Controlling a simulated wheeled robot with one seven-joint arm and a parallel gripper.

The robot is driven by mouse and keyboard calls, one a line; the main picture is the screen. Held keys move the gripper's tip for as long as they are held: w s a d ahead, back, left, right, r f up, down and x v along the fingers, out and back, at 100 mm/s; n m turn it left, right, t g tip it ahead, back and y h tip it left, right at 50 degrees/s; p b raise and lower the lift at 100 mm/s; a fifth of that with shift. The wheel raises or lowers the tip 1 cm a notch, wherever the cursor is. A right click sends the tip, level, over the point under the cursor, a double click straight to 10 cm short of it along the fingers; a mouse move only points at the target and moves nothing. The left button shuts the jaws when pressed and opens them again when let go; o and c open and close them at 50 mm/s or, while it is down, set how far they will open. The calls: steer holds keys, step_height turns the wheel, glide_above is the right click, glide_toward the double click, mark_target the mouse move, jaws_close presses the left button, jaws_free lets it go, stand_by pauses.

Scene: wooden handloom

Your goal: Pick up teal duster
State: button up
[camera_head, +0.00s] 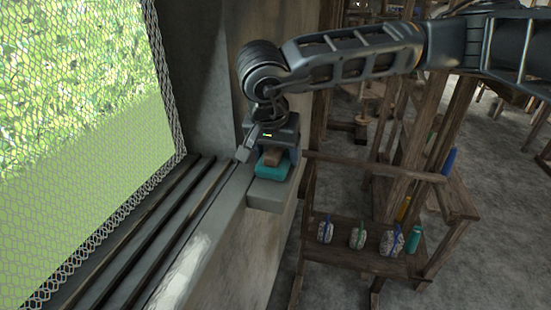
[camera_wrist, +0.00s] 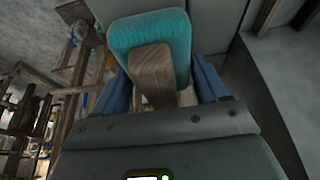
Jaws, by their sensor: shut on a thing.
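The teal duster (camera_head: 272,170) has a teal pad and a brown wooden handle. It is at the end of the grey window ledge in the head view. In the wrist view the teal pad (camera_wrist: 150,32) is at the top, with the wooden handle (camera_wrist: 152,75) pointing toward my gripper. My gripper (camera_head: 270,152) is over the handle, and its two blue fingers (camera_wrist: 168,82) lie on either side of it, shut on the duster. Whether the pad touches the ledge cannot be told. Part of the handle is hidden by my gripper.
The grey ledge (camera_head: 266,196) runs below a mesh-covered window (camera_head: 80,130) on the left. A wooden bench (camera_head: 340,262) at the lower right holds several wrapped bundles (camera_head: 358,238) and a teal bottle (camera_head: 413,240). Wooden loom posts (camera_head: 412,150) stand behind. Grey floor is open at far right.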

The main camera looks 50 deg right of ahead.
steer(key=c, duration=0.3)
steer(key=shift+r, duration=0.1)
step_height(320, 180, up, 10)
steer(key=shift+f+b, duration=0.1)
steer(key=shift+b, duration=0.8)
steer(key=o, duration=0.5)
steer(key=c, duration=0.4)
steer(key=shift+o, duration=0.2)
steer(key=shift+a, duration=0.1)
